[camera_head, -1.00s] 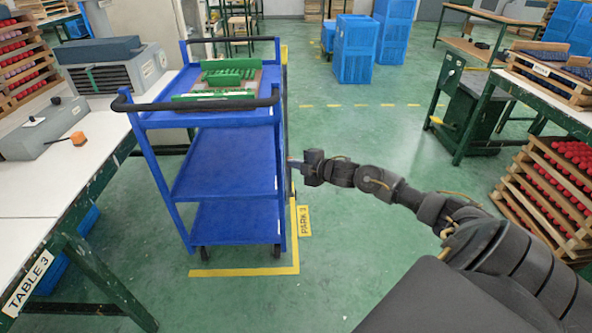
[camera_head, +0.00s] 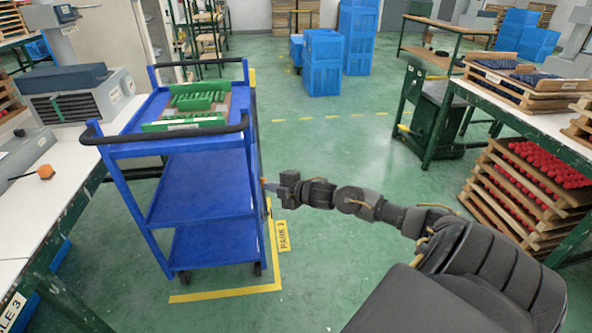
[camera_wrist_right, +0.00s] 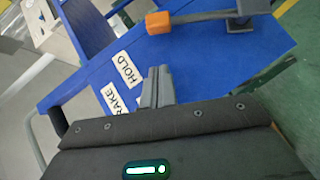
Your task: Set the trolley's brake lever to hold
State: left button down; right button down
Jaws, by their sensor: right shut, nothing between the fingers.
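The blue trolley (camera_head: 205,185) stands with its right side facing my right arm. In the wrist view its brake lever (camera_wrist_right: 200,17) is a grey bar with an orange knob (camera_wrist_right: 158,22), running from a pivot at the right. A white HOLD label (camera_wrist_right: 124,68) lies on the blue panel below and left of the knob, with a partly hidden BRAKE label (camera_wrist_right: 108,98) beside it. My right gripper (camera_head: 272,187) is at the trolley's right side. Its fingers (camera_wrist_right: 158,84) are shut and empty, beside the HOLD label and apart from the knob. My left gripper is out of view.
A green tray (camera_head: 195,100) sits on the trolley top. A white table (camera_head: 80,165) stands close on the left. Yellow floor lines and a PARK label (camera_head: 283,235) run beside the trolley. Crates of red pieces (camera_head: 540,185) stand at the right. Green floor between is clear.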

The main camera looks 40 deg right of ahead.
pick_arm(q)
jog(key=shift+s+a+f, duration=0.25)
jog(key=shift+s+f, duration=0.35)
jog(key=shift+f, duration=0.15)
pick_arm(e)
jog(key=v, duration=0.8)
jog(key=shift+s+d+r, duration=0.2)
jog(key=shift+s+r, duration=0.05)
jog(key=shift+r, duration=0.1)
